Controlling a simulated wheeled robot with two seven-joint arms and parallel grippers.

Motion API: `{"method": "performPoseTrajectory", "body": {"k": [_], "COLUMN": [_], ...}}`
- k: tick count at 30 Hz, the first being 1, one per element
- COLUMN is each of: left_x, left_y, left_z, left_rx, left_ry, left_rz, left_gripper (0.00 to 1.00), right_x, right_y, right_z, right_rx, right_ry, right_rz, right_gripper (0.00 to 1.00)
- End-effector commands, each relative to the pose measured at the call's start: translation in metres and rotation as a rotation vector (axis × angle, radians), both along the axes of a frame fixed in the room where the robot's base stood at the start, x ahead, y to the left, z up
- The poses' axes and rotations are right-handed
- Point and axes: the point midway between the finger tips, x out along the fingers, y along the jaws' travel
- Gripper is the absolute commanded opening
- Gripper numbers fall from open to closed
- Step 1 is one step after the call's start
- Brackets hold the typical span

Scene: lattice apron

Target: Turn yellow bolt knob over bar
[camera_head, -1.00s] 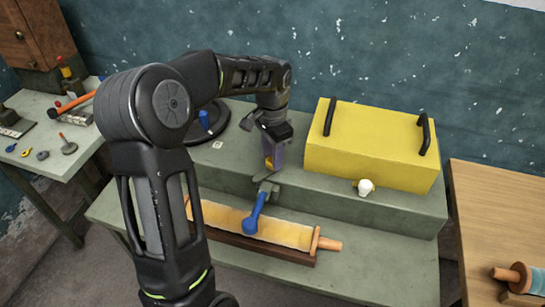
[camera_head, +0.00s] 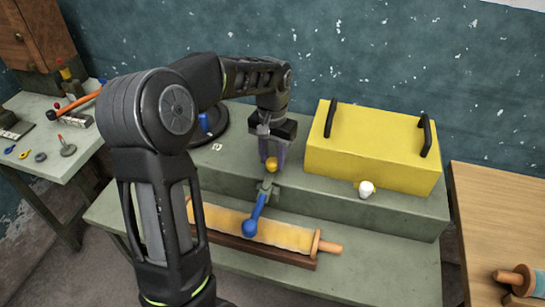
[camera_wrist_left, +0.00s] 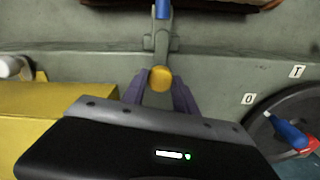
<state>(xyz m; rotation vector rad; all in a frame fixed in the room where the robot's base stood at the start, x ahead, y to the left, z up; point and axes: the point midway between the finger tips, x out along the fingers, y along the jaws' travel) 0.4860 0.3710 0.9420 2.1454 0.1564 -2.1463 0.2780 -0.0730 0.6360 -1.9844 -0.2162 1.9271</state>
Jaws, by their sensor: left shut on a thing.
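The yellow bolt knob (camera_head: 271,165) sits at the front of the raised grey step, just behind a grey bracket (camera_head: 267,190) with a blue-handled lever (camera_head: 254,217). My left gripper (camera_head: 272,162) comes down from above and is shut on the knob. In the left wrist view the round knob (camera_wrist_left: 160,78) lies between the purple fingertips (camera_wrist_left: 159,85), with the grey bracket (camera_wrist_left: 160,42) just beyond it. The bolt's shaft is hidden, and I cannot clearly make out which part is the bar. My right gripper is not in view.
A yellow box (camera_head: 372,150) with dark handles and a white knob (camera_head: 366,189) stands right of the gripper. A cream roller (camera_head: 285,234) lies below the lever. A dark round dial (camera_head: 214,127) with a blue handle is to the left, near small letter tiles.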

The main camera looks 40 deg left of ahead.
Motion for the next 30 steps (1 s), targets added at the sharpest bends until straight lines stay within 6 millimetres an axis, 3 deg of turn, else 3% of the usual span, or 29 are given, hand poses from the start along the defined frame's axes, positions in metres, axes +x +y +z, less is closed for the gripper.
{"method": "performPoseTrajectory", "body": {"k": [7,8,15,25,30], "left_x": [0.0,0.0,0.0,0.0,0.001], "left_y": [0.0,0.0,0.0,0.0,0.0], "left_z": [0.001,0.001,0.0,0.003,0.02], "left_rx": [0.0,0.0,0.0,0.0,0.001], "left_ry": [-0.001,-0.001,-0.001,-0.002,-0.004], "left_rz": [-0.001,-0.001,-0.001,-0.002,-0.001], "left_gripper": [0.0,0.36,0.56,0.56,0.56], "right_x": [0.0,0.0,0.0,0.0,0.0], "right_y": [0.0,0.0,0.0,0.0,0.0], "right_z": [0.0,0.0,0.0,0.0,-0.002], "right_rx": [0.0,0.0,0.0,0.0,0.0], "right_ry": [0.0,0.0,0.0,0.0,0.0], "right_rz": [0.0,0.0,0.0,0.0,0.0], "right_gripper": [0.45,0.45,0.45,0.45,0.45]}}
